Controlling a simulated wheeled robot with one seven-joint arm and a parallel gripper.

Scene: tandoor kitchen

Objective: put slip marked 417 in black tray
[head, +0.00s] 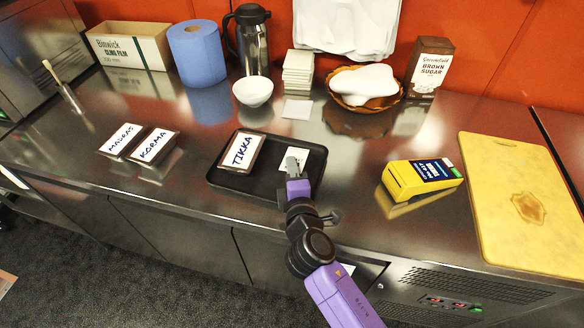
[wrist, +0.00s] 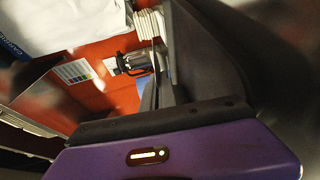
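The black tray (head: 222,177) lies on the steel counter in the head view. A small white slip (head: 301,154) shows within the tray's right half, partly hidden behind my gripper (head: 293,163). Faint marks show on it, but I cannot read a number, nor tell whether it rests on the tray or touches the fingers. My gripper is over the tray's right half, pointing away from my body. Whether the fingers are open or shut is not clear. The wrist view shows dark gripper parts (wrist: 178,60) and no slip.
A TIKKA-labelled box (head: 242,151) sits in the tray's left half. MADRAS (head: 120,140) and KORMA (head: 154,146) boxes stand to the left. Another pale slip (head: 297,109) lies before a stack of squares (head: 298,72). A yellow box (head: 422,177) and cutting board (head: 520,205) are right.

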